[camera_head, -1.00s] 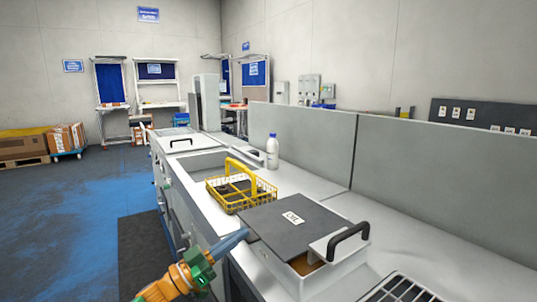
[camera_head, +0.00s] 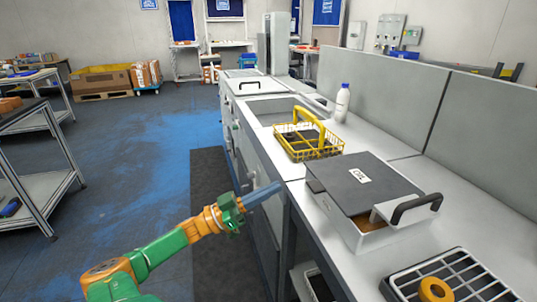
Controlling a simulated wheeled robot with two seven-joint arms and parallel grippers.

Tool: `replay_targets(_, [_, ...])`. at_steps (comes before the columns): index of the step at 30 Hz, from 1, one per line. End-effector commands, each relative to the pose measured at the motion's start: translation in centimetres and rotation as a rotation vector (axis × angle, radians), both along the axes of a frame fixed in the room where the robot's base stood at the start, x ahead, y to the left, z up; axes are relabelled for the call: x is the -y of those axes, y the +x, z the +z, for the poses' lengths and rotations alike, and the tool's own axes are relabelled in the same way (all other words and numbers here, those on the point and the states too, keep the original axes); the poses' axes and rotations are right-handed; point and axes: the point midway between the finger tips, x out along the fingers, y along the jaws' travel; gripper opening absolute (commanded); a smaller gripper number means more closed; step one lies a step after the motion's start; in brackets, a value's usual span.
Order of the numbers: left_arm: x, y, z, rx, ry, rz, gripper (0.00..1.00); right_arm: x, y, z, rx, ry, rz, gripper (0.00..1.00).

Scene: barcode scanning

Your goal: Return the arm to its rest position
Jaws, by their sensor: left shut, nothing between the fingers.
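My left arm, green and orange, comes in from the bottom left. Its gripper (camera_head: 268,192) points right, with grey-blue fingers shut and nothing between them. The fingertips are at the front edge of the counter in the picture, left of a white box (camera_head: 372,240) with a dark lid (camera_head: 362,182). I cannot tell whether they touch the counter. My right gripper is not in view.
A yellow wire basket (camera_head: 308,152) and a white bottle with a blue cap (camera_head: 342,104) stand on the counter. A rack (camera_head: 462,275) with an orange ring (camera_head: 435,289) is at bottom right. A metal shelf unit (camera_head: 44,185) stands at left; open floor lies between.

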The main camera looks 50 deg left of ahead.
Motion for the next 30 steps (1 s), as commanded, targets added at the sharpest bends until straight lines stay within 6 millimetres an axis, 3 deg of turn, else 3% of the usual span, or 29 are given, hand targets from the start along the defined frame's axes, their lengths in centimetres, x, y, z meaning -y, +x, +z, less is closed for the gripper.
replay_targets(5, [-0.2,-0.6,-0.2,-0.001,0.0,0.002,0.0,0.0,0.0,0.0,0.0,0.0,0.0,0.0])
replay_targets(8, [-1.5,-0.4,-2.6,-0.057,-0.003,0.087,0.0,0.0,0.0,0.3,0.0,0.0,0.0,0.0])
replay_targets(11, [-4.0,-0.9,-10.2,-0.246,0.007,0.297,0.0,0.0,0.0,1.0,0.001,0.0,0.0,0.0])
replay_targets(13, [-4.8,-2.6,-17.5,-0.443,0.034,0.44,0.0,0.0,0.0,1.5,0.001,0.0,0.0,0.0])
replay_targets(15, [-4.1,-5.2,-24.6,-0.651,0.073,0.531,0.0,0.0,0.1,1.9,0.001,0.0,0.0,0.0])
replay_targets(18, [-0.6,-10.0,-33.6,-0.955,0.151,0.576,0.0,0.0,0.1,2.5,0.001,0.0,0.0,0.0])
replay_targets(22, [7.0,-17.5,-42.2,-1.33,0.286,0.496,0.0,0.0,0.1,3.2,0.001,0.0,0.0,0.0])
replay_targets(24, [11.4,-21.4,-44.9,-1.493,0.367,0.406,0.0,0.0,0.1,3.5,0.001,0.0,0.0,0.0])
replay_targets(27, [16.6,-25.8,-46.9,-1.657,0.47,0.269,0.0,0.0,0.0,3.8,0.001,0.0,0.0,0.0])
replay_targets(30, [19.5,-28.4,-47.5,-1.742,0.538,0.172,0.0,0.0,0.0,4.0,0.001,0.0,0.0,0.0])
